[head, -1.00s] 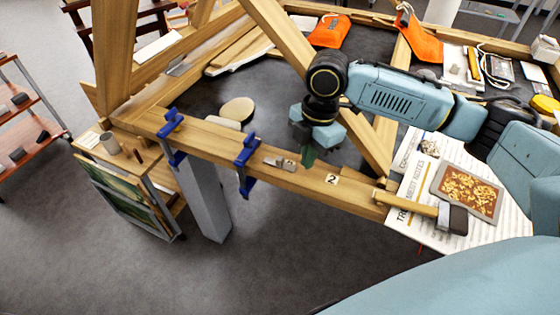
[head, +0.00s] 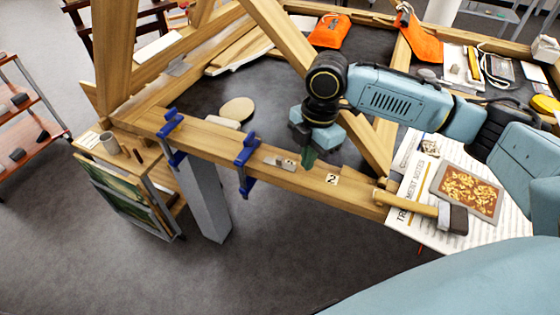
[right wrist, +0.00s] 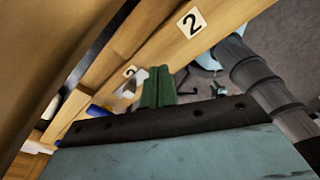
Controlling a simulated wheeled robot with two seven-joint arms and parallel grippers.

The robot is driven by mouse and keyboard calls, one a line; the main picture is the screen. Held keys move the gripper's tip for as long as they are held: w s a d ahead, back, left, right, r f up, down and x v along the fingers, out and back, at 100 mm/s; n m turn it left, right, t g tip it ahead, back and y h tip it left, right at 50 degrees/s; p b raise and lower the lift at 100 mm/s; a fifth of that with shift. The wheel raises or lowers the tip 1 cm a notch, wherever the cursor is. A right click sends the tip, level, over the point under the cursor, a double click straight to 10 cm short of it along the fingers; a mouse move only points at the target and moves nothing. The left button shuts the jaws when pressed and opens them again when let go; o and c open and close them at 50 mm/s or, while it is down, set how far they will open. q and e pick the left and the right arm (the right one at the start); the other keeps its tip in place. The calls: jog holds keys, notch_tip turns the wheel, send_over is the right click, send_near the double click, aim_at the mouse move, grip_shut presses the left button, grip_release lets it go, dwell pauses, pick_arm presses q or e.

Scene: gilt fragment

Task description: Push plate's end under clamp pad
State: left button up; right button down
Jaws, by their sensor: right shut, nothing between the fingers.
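The small grey metal plate (head: 285,162) lies on top of the wooden beam, with its left end close to the nearer blue clamp (head: 246,150). Whether that end is under the clamp's pad is too small to tell. My right gripper (head: 308,160), with green fingers, is shut and empty at the plate's right end; I cannot tell whether it touches. In the right wrist view the green fingers (right wrist: 158,88) are together beside the pale plate (right wrist: 131,88), with some blue clamp (right wrist: 96,110) beyond. My left gripper is not in view.
A second blue clamp (head: 171,135) grips the beam (head: 215,139) further left. A tag marked 2 (head: 332,179) is right of the plate. A hammer (head: 425,208) and printed sheets (head: 408,185) lie at right. A diagonal timber (head: 280,38) stands behind.

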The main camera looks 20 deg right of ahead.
jog(key=shift+f, duration=0.95)
jog(key=shift+r+p, duration=0.1)
jog(key=shift+p, duration=0.55)
dwell(0.4)
